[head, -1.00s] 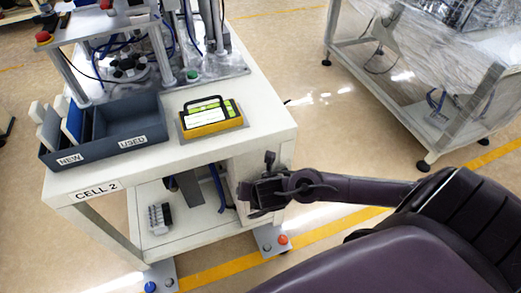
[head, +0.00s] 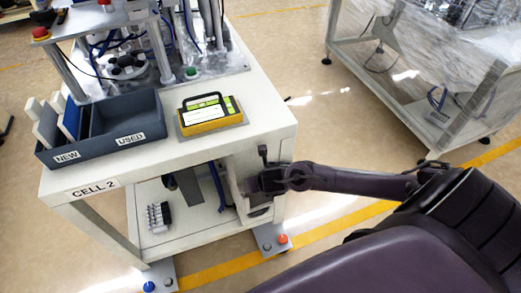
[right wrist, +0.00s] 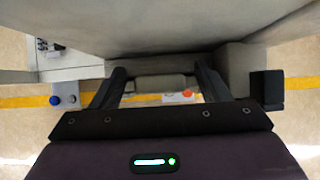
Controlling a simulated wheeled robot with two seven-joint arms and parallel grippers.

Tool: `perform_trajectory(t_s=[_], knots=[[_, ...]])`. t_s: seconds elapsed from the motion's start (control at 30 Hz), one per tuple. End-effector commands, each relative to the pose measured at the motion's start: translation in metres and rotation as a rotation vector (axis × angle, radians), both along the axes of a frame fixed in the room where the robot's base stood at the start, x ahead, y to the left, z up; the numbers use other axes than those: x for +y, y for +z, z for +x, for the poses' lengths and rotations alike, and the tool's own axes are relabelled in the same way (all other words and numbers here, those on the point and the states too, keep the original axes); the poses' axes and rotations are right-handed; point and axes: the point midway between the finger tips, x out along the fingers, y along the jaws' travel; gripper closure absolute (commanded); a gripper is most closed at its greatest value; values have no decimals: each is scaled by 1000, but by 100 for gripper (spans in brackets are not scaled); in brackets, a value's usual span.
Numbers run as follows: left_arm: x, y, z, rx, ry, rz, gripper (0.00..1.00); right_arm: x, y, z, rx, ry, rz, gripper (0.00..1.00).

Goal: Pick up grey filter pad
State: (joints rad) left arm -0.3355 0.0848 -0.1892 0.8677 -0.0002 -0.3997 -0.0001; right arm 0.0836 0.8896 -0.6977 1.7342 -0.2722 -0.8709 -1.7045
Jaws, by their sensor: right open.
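I cannot make out a grey filter pad for certain in either view. The grey bin (head: 128,132) on the table has a NEW compartment holding upright white and blue pads (head: 69,118); its USED compartment looks empty. My right gripper (head: 250,186) is at the front right of the cell's lower part, below the tabletop. In the right wrist view my right gripper (right wrist: 162,76) is open, with a short grey bar (right wrist: 160,84) showing between its fingers. I cannot tell whether they touch it. My left gripper is not in view.
The white table (head: 215,150) marked CELL 2 carries a yellow device (head: 210,114) with a black handle, right of the bin. The machine (head: 150,60) stands behind. A wrapped bench (head: 420,75) stands at the right, with open floor between.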

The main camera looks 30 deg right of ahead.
Motion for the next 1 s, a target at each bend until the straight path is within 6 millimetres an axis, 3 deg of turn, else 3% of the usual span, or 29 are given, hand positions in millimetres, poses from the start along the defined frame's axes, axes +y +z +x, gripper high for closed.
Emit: perform_trajectory(t_s=[0.13, 0.57, 0.87, 1.0], knots=[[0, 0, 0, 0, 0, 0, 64, 0, 0, 0, 0, 0, 0, 34], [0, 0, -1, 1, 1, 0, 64, 0, 1, 0, 0, -1, 1, 90], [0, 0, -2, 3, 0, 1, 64, 0, 3, 0, -1, -1, 0, 91], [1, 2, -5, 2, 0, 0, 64, 0, 13, 0, -2, -1, 0, 91]])
